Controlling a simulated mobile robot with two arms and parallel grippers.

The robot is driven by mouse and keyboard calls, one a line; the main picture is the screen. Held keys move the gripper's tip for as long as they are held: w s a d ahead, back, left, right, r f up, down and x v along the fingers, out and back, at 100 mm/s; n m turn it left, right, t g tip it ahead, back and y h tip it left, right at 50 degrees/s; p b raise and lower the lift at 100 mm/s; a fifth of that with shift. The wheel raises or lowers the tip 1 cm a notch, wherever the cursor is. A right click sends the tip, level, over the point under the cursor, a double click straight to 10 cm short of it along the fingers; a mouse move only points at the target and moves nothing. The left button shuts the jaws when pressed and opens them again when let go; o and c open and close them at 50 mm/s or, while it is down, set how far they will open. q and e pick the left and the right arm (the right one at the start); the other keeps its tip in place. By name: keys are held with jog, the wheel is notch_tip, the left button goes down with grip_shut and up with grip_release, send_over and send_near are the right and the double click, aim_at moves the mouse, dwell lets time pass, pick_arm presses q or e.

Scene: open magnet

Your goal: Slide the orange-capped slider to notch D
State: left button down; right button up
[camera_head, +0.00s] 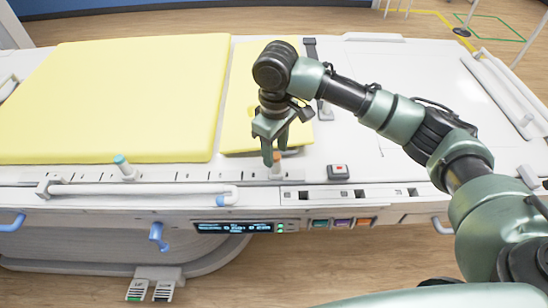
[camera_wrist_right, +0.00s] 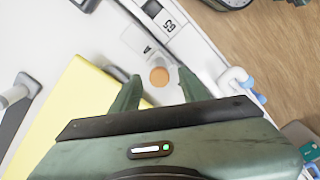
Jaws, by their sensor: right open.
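The orange-capped slider (camera_head: 278,168) stands on the white rail along the bed's near edge, with its orange cap partly hidden by my gripper. My right gripper (camera_head: 275,158) is directly over it, fingers pointing down. In the right wrist view the round orange cap (camera_wrist_right: 159,77) shows between the tips of the two open green fingers (camera_wrist_right: 159,73), with a gap on each side. I cannot tell how far down the fingers reach around it. The notch letters are too small to read in the head view. My left gripper is not in view.
A blue-capped slider (camera_head: 124,168) stands further left on the rail. A yellow cushion (camera_head: 110,98) and a smaller yellow pad (camera_head: 236,90) lie behind. A red-buttoned box (camera_head: 338,172) sits right of the gripper. A display panel (camera_head: 235,227) is below, on the front.

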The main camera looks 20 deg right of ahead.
aim_at(275, 163)
notch_tip(275, 163, down, 4)
jog(key=shift+f, duration=0.1)
jog(key=shift+w+f, duration=0.15)
jog(key=shift+f, duration=0.4)
grip_shut()
pick_arm(q)
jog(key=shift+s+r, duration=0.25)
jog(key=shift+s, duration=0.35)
jog(key=shift+p, duration=0.3)
